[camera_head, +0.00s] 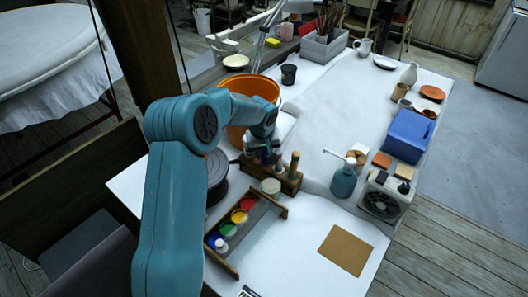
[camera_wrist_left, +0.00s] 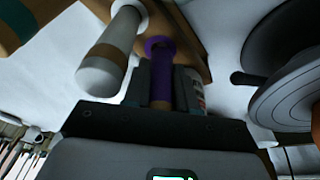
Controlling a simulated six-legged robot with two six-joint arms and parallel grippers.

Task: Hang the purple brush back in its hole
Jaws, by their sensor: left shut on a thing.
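The purple brush (camera_wrist_left: 161,72) is between the fingers of my left gripper (camera_wrist_left: 162,88) in the wrist view. The fingers are shut on it, and its purple end shows beyond them, close to a wooden rack (camera_wrist_left: 190,38). I cannot tell whether the brush is in a hole or in front of it. A white-and-wood brush (camera_wrist_left: 103,68) is beside it on the left. In the head view my left gripper (camera_head: 263,158) is over the wooden rack (camera_head: 287,186), and my arm hides part of it. Wooden handles stand at the rack's right end. My right gripper is not in view.
An orange bucket (camera_head: 262,86) stands behind my left wrist. A dark round wheel (camera_head: 216,178) is left of the rack. A tray of paint pots (camera_head: 234,246) is in front. A teal pump bottle (camera_head: 343,182) stands to the right. The white table is clear beyond the rack.

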